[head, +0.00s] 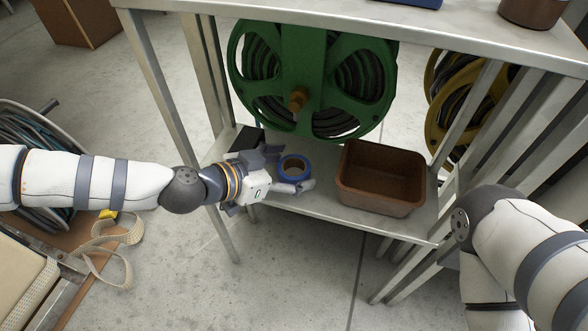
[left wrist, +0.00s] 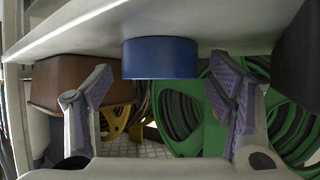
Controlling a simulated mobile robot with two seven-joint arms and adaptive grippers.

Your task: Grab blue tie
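The blue tie, a short ring-shaped roll (head: 295,163), lies on the lower metal shelf, left of the brown bin. My left gripper (head: 289,170) reaches in from the left, with a finger on either side of the roll. In the left wrist view, which is upside down, the blue roll (left wrist: 160,58) shows between and beyond the spread, purple-padded fingers (left wrist: 152,92). The fingers are open, with a gap to the roll on both sides. My right arm shows at the right of the head view, but its gripper is out of view.
A brown bin (head: 382,198) stands right of the roll on the lower shelf (head: 330,214). A green hose reel (head: 312,70) is behind, and a yellow reel (head: 440,95) is further right. The table top (head: 450,28) overhangs the shelf, and metal legs flank it.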

